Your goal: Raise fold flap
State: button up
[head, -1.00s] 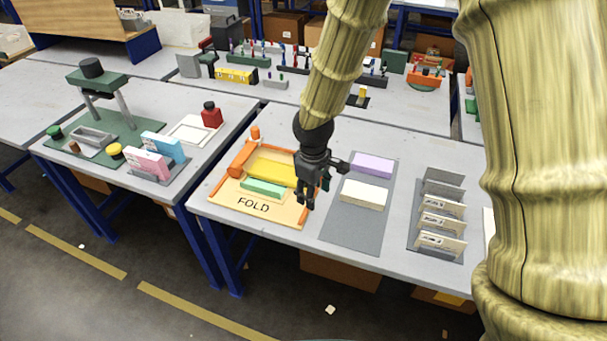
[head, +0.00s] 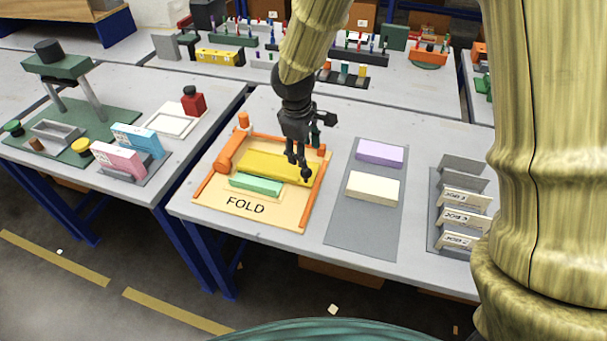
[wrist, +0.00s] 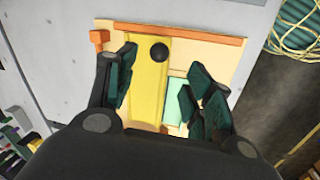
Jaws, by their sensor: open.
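The fold fixture is a tan board (head: 208,193) marked FOLD with orange rails. A yellow flap (head: 262,164) lies across it, looking flat, and it also shows in the wrist view (wrist: 150,85). A round black knob (wrist: 159,52) sits at one end of the flap. A mint green block (head: 256,184) lies beside the flap. My gripper (head: 298,170) is over the flap's right end, close to the knob. In the wrist view my gripper (wrist: 167,75) is open, with the knob beyond and between its fingers. I cannot tell whether a fingertip touches the flap.
A grey mat (head: 350,225) to the right carries a lilac block (head: 380,152) and a cream block (head: 372,188). A slotted job rack (head: 465,205) stands farther right. An orange post (head: 244,119) rises at the board's back corner. Bare table lies behind the board.

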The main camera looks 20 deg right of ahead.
aim_at(306, 173)
jog(key=shift+w+d+f+p, duration=0.2)
jog(key=shift+w+f, duration=0.1)
jog(key=shift+f, duration=1.6)
jog(key=shift+w+d+f+p, duration=0.1)
jog(key=shift+w+d+f, duration=0.15)
jog(key=shift+f, duration=1.6)
jog(key=shift+w+d+f+p, duration=0.2)
jog(key=shift+w+f, duration=0.1)
jog(key=shift+f, duration=1.6)
grip_shut()
